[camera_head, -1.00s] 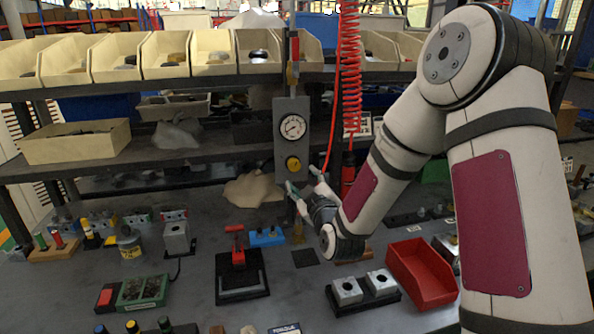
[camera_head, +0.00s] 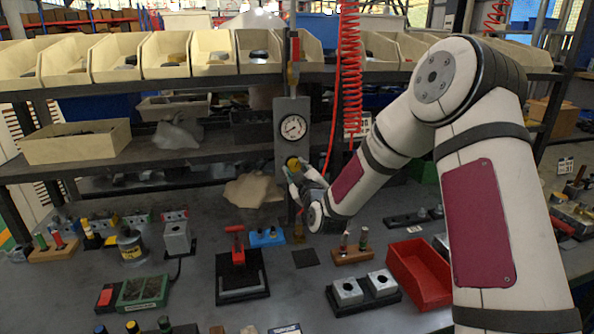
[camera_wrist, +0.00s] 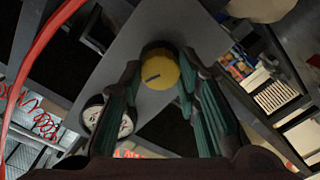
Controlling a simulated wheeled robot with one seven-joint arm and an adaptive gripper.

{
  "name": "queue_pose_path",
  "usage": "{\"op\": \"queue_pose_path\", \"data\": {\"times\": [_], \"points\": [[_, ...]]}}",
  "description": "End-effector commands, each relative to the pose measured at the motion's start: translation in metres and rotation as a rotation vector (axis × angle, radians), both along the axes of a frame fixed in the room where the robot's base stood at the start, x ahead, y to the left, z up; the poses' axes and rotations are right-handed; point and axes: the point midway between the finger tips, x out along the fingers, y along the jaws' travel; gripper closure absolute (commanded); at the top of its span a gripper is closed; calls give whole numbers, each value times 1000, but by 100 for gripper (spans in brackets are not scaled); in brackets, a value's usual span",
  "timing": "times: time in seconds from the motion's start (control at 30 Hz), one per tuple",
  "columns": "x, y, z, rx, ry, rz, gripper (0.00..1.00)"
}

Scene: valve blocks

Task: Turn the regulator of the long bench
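The regulator is a round yellow knob (camera_head: 293,162) on the front of an upright grey panel, below a white pressure gauge (camera_head: 292,128). In the wrist view the knob (camera_wrist: 159,72) shows a short dark mark on its face, and the gauge (camera_wrist: 108,121) lies at lower left. My gripper (camera_head: 296,173) is at the knob, its fingers pointing toward the panel. In the wrist view its green-padded fingers (camera_wrist: 161,62) are apart, one on each side of the knob. A narrow gap seems to show on both sides; contact is not clear.
A red coiled hose (camera_head: 350,70) hangs just right of the panel. A red bin (camera_head: 420,275), a block with two grey valve bodies (camera_head: 363,290) and a red-handled fixture (camera_head: 240,270) stand on the bench below. Shelves with open bins (camera_head: 205,55) run behind.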

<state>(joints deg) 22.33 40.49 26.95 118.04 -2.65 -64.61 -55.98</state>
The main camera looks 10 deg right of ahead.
Motion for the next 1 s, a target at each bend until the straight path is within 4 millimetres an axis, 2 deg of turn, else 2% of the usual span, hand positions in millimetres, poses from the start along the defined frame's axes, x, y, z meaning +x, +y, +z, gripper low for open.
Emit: {"op": "queue_pose_path", "data": {"times": [0.07,0.47,0.67,1.0], "points": [[0,0,0,0,0,0,98],[0,0,-1,58,0,0,98],[1,0,-1,184,0,0,98],[1,1,-2,498,0,1,98]]}}
